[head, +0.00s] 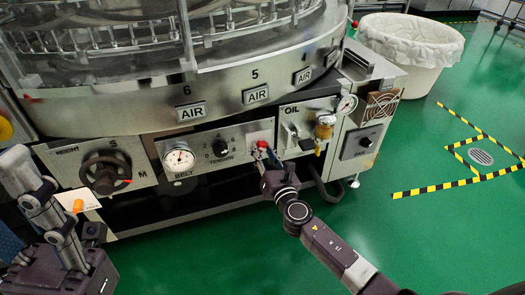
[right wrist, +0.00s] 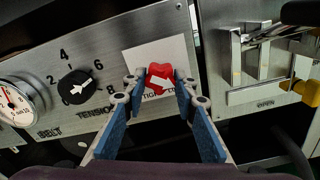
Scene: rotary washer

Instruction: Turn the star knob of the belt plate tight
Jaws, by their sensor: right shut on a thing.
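The red star knob (head: 262,145) sits on the machine's front panel, right of the TENSION dial. In the right wrist view the red knob (right wrist: 160,76) shows a white pointer mark in front of a pale label plate (right wrist: 152,60), whose lettering is partly hidden. My right gripper (head: 264,158) is at the knob. In the right wrist view its blue-padded fingers (right wrist: 161,90) close on the knob from both sides. My left gripper (head: 60,225) is low at the left, away from the knob; its fingertips are not clear.
The belt gauge (head: 179,159), the black TENSION dial (head: 220,147) and the black handwheel (head: 103,172) are left of the knob. The OIL unit (head: 324,125) with its amber cup is close on the right. A white bin (head: 408,50) stands behind. Green floor is clear at right.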

